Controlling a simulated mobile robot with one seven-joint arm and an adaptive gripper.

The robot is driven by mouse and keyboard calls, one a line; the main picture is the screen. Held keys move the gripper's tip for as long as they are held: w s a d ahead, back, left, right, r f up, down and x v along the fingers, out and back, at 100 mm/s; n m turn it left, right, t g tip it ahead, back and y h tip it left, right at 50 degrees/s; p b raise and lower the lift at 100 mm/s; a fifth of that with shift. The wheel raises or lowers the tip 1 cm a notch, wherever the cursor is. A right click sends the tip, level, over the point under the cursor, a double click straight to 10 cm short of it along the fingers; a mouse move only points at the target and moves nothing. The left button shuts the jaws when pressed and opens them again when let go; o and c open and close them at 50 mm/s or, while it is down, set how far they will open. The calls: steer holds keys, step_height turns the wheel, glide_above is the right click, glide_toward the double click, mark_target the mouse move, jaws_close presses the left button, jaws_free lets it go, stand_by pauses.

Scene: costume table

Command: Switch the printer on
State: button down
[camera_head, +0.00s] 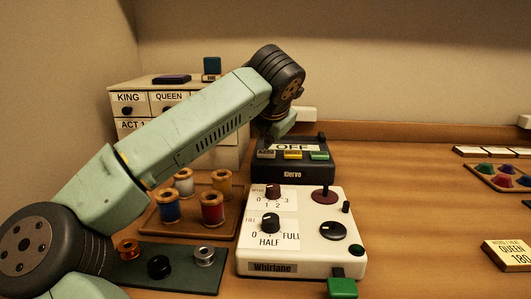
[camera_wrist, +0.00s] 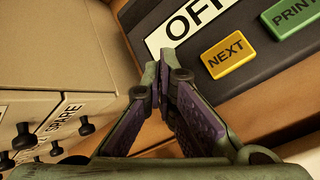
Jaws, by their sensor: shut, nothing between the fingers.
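The printer (camera_head: 293,172) is a dark box on the table, marked "Kiervo". Its white display (camera_head: 292,147) reads OFF and also shows in the wrist view (camera_wrist: 182,25). Below the display are a grey button (camera_head: 266,154), a yellow NEXT button (camera_wrist: 228,53) and a green PRINT button (camera_wrist: 297,18). A small dark knob (camera_head: 321,138) stands at its right rear. My gripper (camera_wrist: 158,75) is shut and empty, its tips over the printer's left end, beside the display. The wrist view cannot show whether they touch; the gripper hides the grey button there.
A white "Whirlane" machine (camera_head: 258,244) with knobs stands in front of the printer. A tray of thread spools (camera_head: 152,222) is left of it. A labelled drawer cabinet (camera_wrist: 50,55) rises close beside my gripper.

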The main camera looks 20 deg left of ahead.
mark_target(270, 152)
steer(key=shift+f+b, duration=0.5)
steer(key=shift+b, duration=0.05)
stand_by(0.5)
steer(key=shift+r, duration=0.1)
steer(key=shift+r+p, duration=0.5)
steer(key=shift+r, duration=0.35)
steer(key=shift+r+p, duration=1.85)
steer(key=shift+r, duration=1.15)
